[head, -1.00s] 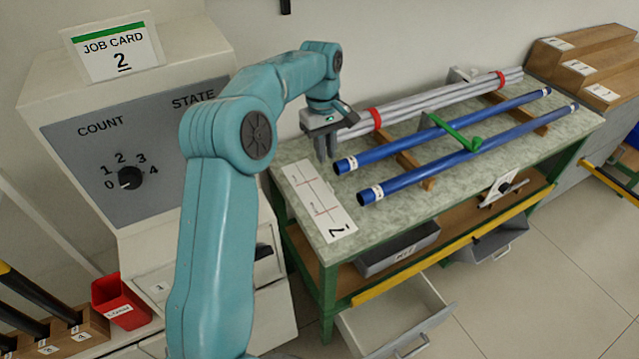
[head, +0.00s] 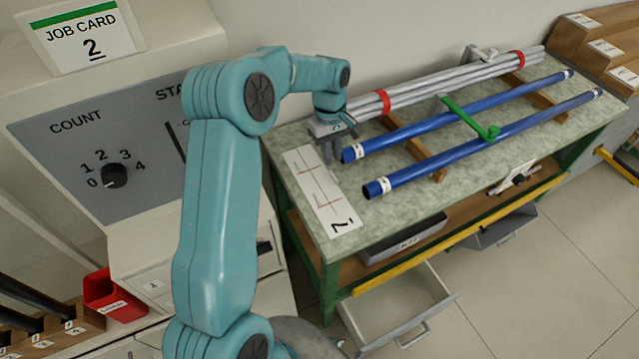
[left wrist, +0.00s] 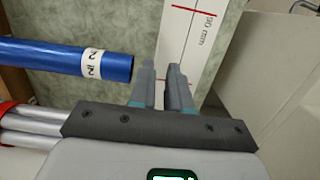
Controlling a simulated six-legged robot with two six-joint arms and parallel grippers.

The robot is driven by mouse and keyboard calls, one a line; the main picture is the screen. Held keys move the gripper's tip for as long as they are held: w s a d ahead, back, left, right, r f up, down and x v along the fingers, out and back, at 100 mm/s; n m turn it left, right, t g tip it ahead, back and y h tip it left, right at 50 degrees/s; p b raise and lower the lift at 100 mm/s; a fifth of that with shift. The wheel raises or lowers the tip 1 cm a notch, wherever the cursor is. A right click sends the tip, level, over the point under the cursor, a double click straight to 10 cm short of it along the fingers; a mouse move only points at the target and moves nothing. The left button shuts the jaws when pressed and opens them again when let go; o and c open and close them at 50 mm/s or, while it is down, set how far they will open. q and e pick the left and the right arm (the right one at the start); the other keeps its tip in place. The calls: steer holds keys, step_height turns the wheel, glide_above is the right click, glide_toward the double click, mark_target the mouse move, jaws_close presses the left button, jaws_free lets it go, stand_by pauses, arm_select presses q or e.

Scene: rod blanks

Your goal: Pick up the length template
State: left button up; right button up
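The length template (head: 318,190) is a flat white strip with red lines and a "2". It lies on the left end of the green bench top. My left gripper (head: 329,152) points down beside its right edge, near its far end. In the left wrist view the template (left wrist: 190,42), with a red line and "90 mm", runs just beyond the fingers. The left gripper (left wrist: 160,75) has a narrow gap between its fingers and nothing visibly held. I cannot tell how far the fingertips are above the bench. My right gripper is not in view.
Two blue rods (head: 455,117) lie on wooden supports right of the gripper, one end (left wrist: 100,62) close to the fingers. A bundle of grey rods (head: 435,87) with red bands lies behind. An open drawer (head: 400,310) juts out below.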

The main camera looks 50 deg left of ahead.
mark_target(334, 176)
arm_select(q)
steer(key=shift+d+f, duration=0.1)
steer(key=shift+f, duration=0.75)
steer(key=f, duration=0.3)
steer(key=f+p, duration=0.1)
steer(key=shift+d+f, duration=0.25)
steer(key=shift+d, duration=0.1)
steer(key=shift+f, duration=0.3)
jaws_close()
